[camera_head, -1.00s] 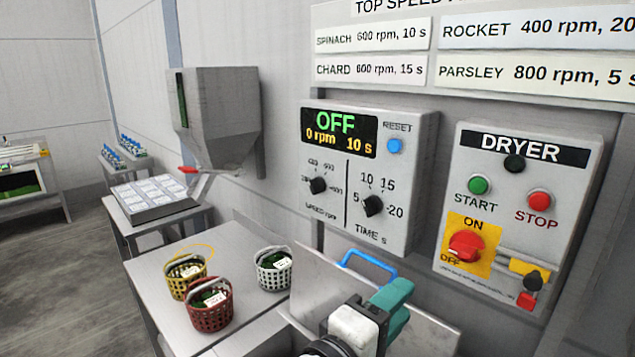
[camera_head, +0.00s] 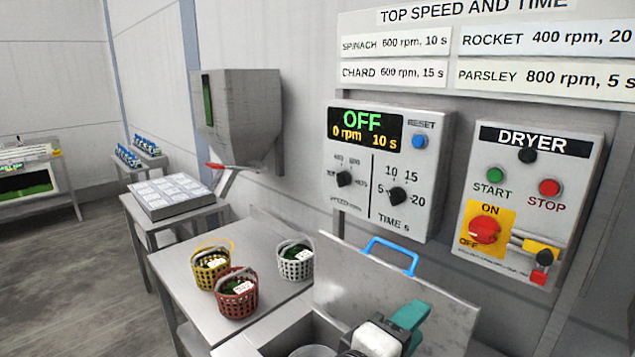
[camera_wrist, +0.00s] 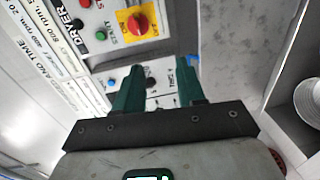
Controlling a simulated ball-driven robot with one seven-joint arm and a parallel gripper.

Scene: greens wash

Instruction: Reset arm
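My gripper (camera_head: 411,315) shows at the bottom of the head view, with teal fingers and a white and black wrist. It is in front of the raised steel lid (camera_head: 390,285) with the blue handle (camera_head: 391,250). In the wrist view my gripper (camera_wrist: 161,84) has its two dark green fingers apart, with the control panel visible between them. Nothing is held. Most of my arm is out of view.
The speed and time panel (camera_head: 437,165) and the dryer panel (camera_head: 523,220) are on the wall. Yellow (camera_head: 211,268), red (camera_head: 237,293) and white (camera_head: 296,260) baskets stand on the steel table (camera_head: 185,262). A hopper (camera_head: 240,115) hangs behind. Open floor lies at left.

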